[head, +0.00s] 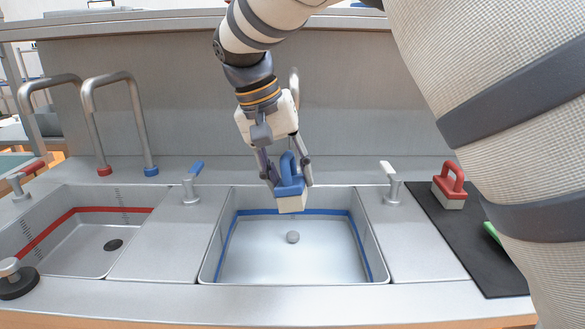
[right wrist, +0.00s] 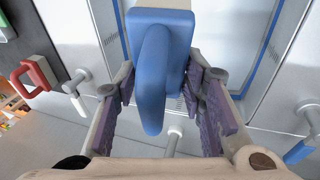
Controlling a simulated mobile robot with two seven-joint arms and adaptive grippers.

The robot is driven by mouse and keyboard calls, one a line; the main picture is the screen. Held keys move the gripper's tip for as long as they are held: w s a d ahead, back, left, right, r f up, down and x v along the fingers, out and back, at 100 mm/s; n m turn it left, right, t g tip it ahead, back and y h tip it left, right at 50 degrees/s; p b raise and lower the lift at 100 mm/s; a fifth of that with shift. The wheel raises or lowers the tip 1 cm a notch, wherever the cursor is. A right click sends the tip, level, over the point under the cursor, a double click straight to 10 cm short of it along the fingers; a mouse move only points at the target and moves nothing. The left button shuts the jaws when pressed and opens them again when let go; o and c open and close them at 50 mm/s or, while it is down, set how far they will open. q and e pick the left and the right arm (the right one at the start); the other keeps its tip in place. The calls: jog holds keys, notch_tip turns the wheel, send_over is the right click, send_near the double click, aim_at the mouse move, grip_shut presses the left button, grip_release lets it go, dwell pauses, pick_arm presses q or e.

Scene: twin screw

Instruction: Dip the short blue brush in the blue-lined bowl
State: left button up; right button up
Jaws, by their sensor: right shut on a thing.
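The short blue brush (head: 290,185) has a blue looped handle and a pale bristle block facing down. My right gripper (head: 287,176) is shut on it and holds it over the back part of the blue-lined bowl (head: 250,262). The bristles look above the bowl floor, apart from it. In the right wrist view the brush handle (right wrist: 153,75) stands between the purple finger pads of my right gripper (right wrist: 168,95). The blue-lined bowl (right wrist: 245,70) shows behind it. My left gripper is out of view.
A red-lined bowl (head: 85,250) lies to the left. A red brush (head: 450,186) stands on a dark mat (head: 462,235) at the right, with a green thing (head: 492,233) partly hidden by my arm. Taps (head: 140,125) and lever handles (head: 391,186) stand around the bowls.

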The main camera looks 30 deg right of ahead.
jog(key=shift+w+a+f, duration=0.1)
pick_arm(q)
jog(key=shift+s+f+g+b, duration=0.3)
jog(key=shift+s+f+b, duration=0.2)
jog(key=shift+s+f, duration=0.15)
pick_arm(e)
notch_tip(320, 180, down, 19)
jog(key=shift+f, duration=0.1)
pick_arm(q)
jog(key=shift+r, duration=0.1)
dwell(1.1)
pick_arm(e)
notch_tip(320, 180, up, 14)
jog(key=shift+r+p, duration=0.15)
jog(key=shift+p, duration=0.35)
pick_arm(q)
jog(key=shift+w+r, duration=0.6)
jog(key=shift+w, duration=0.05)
pick_arm(e)
jog(key=shift+r, duration=0.6)
jog(key=shift+r, duration=2)
